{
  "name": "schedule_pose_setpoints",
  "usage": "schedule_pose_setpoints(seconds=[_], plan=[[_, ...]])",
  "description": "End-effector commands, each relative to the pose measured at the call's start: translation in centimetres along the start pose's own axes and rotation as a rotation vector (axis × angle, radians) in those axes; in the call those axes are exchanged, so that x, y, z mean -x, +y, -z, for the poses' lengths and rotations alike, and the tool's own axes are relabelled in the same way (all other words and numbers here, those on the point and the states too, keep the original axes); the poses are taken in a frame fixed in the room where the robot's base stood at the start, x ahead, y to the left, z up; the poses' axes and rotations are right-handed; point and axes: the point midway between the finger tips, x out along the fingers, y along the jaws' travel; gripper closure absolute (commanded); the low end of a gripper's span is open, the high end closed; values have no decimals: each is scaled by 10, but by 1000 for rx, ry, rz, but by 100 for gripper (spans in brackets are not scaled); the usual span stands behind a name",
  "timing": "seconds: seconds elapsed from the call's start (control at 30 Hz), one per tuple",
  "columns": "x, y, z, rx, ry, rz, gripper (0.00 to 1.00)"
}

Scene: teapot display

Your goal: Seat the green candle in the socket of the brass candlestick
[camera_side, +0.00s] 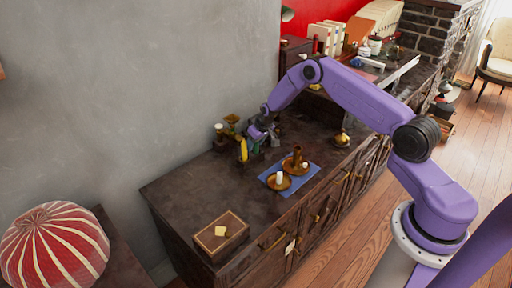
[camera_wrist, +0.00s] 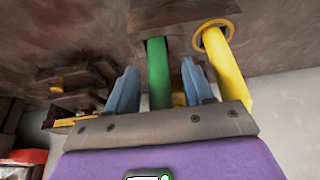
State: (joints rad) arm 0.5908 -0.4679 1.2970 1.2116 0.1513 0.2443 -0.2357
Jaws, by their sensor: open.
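The green candle (camera_wrist: 161,75) stands between the two blue-grey fingers of my gripper (camera_wrist: 159,68) in the wrist view. The fingers are open, with a gap showing on either side of the candle. Its far end meets a brown block-like holder. In the side view my gripper (camera_side: 262,138) is low at the back of the dark cabinet top, where the candle is mostly hidden. A brass candlestick (camera_side: 297,165) with a tall brown stem stands on a blue cloth (camera_side: 312,172), in front and to the right of my gripper. No candle shows in its top.
A yellow candle (camera_wrist: 232,70) in a brass ring stands close to the right finger; it also shows in the side view (camera_side: 243,150). A brass dish with a white candle (camera_side: 279,178) shares the cloth. A wooden box (camera_side: 221,236) stands front left. The cabinet top (camera_side: 200,185) between is bare.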

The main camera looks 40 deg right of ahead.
Motion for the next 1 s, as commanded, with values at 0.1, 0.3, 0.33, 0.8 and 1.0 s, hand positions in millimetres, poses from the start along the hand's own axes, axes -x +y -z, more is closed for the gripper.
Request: schedule_pose_setpoints(seconds=[0.1,0.3,0.33,0.8,1.0], plan=[[-3,0,0,0,1,0,48],[-2,0,0,0,0,0,55],[-2,0,0,0,0,0,65],[1,0,2,0,1,0,100],[25,0,12,0,3,0,100]])
